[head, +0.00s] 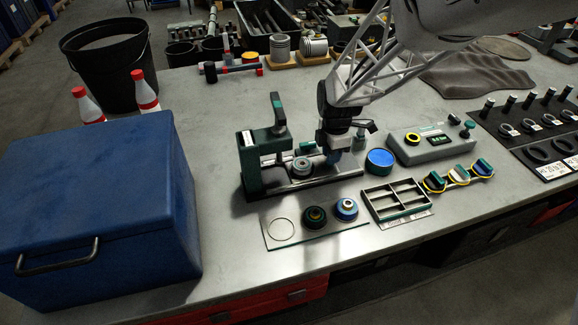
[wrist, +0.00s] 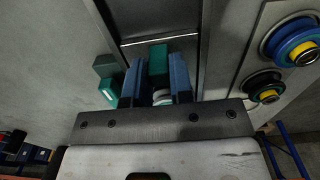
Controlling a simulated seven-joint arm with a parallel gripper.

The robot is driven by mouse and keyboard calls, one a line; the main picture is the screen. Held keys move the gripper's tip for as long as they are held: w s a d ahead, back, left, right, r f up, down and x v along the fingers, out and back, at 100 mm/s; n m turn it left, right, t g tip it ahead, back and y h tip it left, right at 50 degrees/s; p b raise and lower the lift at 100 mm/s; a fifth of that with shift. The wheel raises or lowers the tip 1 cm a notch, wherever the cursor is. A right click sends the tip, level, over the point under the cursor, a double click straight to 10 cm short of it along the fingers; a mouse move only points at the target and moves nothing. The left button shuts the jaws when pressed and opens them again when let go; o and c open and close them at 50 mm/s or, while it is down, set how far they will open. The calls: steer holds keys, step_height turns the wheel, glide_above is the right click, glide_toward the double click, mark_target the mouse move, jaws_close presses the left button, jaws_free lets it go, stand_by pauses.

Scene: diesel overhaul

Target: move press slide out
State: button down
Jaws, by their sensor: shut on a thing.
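The press (head: 262,150) is a green frame with an upright lever, standing mid-table on a long dark base. A low slide with a round metal seat (head: 301,167) sits on this base, right of the press column. My gripper (head: 333,158) points down at the right part of the base, its fingertips partly hidden in the head view. In the wrist view my gripper (wrist: 154,78) has its two blue fingers on either side of a green block (wrist: 158,58), which appears to be the slide's handle. A small pale round piece (wrist: 162,96) shows between the fingers.
In front lie a plate (head: 272,241) with two round coloured parts and a grey compartment tray (head: 372,207). To the right are a blue-topped tin (head: 380,158) and a control box (head: 431,146). A large blue box (head: 95,215) fills the left.

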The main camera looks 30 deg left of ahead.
steer(key=shift+w+d, duration=0.9)
steer(key=shift+w, duration=0.05)
steer(key=shift+w+d, duration=1.35)
steer(key=c, duration=1)
jaws_free()
steer(key=shift+c, duration=0.2)
steer(key=shift+r, duration=0.15)
steer(key=shift+s+r, duration=0.1)
steer(key=shift+r, duration=2.5)
steer(key=shift+r, duration=0.1)
step_height(320, 180, up, 4)
steer(key=shift+f, duration=0.1)
